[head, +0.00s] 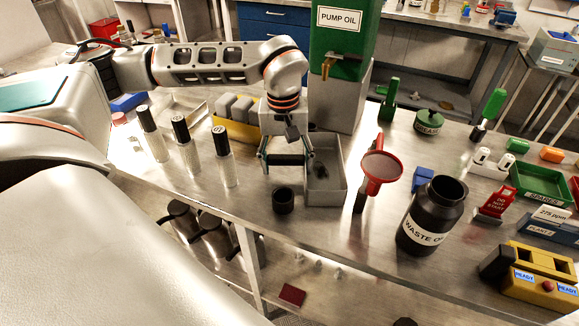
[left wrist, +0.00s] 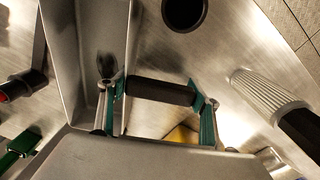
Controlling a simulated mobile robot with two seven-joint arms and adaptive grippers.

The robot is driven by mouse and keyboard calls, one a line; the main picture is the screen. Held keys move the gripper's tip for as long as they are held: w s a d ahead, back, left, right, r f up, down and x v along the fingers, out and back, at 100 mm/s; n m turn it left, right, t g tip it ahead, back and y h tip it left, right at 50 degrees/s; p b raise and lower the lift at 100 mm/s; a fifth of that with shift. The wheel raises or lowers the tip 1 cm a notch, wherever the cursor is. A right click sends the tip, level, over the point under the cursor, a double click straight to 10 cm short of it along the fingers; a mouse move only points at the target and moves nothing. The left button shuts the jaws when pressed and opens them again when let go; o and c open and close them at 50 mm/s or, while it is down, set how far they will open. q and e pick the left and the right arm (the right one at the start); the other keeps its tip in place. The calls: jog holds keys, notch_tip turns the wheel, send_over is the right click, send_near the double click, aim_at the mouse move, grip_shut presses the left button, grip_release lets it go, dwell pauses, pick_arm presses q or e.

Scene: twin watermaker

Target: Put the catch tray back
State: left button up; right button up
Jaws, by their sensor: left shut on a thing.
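The grey metal catch tray (head: 336,192) sits on the bench in front of the green pump oil tank, with a dark patch inside. It also shows at the upper left of the left wrist view (left wrist: 60,40). My left gripper (head: 286,166) is at the tray's left side, its teal-faced fingers (left wrist: 160,112) closed on the two ends of a black handle (left wrist: 160,91). One finger is right by the tray's wall. The joint between handle and tray is not clear. I cannot tell whether the tray touches the bench. My right gripper is not in view.
The pump oil tank (head: 345,40) with its brass tap stands behind the tray. A black cup (head: 284,200) is in front, a red funnel (head: 381,167) to the right. Several silver cylinders (head: 188,147) stand left. A black waste oil jar (head: 432,212) stands near the front edge.

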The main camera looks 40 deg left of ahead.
pick_arm(q)
jog(key=o, duration=1.5)
jog(key=shift+f, duration=0.1)
jog(key=r, duration=0.5)
jog(key=r+p, duration=0.1)
jog(key=r, duration=0.5)
jog(key=shift+a+r+p, duration=0.2)
jog(key=shift+r+p, duration=0.1)
jog(key=shift+s+r, duration=0.1)
jog(key=shift+r, duration=0.3)
jog(key=shift+s+f, duration=0.1)
